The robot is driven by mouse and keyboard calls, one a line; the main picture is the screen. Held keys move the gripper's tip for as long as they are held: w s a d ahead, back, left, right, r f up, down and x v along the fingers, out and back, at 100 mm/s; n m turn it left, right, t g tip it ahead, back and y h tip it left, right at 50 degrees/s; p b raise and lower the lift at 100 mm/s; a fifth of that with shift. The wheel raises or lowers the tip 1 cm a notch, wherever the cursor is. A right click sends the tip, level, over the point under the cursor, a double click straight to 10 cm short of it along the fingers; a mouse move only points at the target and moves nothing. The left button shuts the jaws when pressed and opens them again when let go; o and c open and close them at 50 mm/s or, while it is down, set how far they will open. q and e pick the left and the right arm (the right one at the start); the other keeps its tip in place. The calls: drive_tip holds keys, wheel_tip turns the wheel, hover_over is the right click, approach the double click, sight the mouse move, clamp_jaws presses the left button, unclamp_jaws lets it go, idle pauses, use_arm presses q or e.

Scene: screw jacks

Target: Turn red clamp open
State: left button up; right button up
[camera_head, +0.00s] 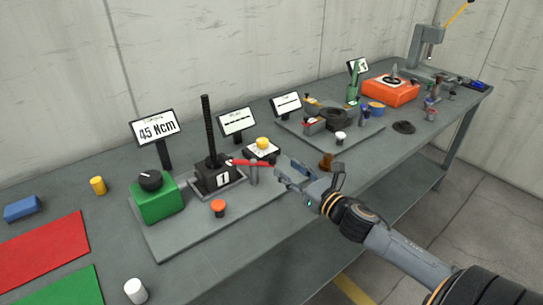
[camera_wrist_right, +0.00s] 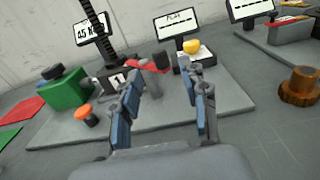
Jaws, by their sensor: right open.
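The red clamp (camera_head: 251,162) is a red lever on a grey upright post, beside the black screw jack (camera_head: 215,175) marked 1. In the wrist view the red clamp (camera_wrist_right: 152,65) shows just beyond the fingers, nearer the left finger, which partly overlaps its post. My right gripper (camera_head: 284,170) comes in from the right, close to the lever's right end. Whether a finger touches the clamp I cannot tell. My left gripper is not in view.
A green box (camera_head: 157,200) with a black knob, an orange button (camera_head: 218,207) and a yellow button (camera_head: 262,143) are near the jack. A 45 Ncm sign (camera_head: 155,128) stands behind. A brown knob (camera_wrist_right: 299,87) is to the right. The table's front middle is clear.

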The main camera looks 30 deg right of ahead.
sight(275, 160)
drive_tip(key=w, duration=0.2)
drive_tip(key=w+p, duration=0.1)
drive_tip(key=w, duration=0.4)
drive_tip(key=shift+w+a, duration=0.3)
drive_tip(key=shift+w, duration=0.05)
clamp_jaws()
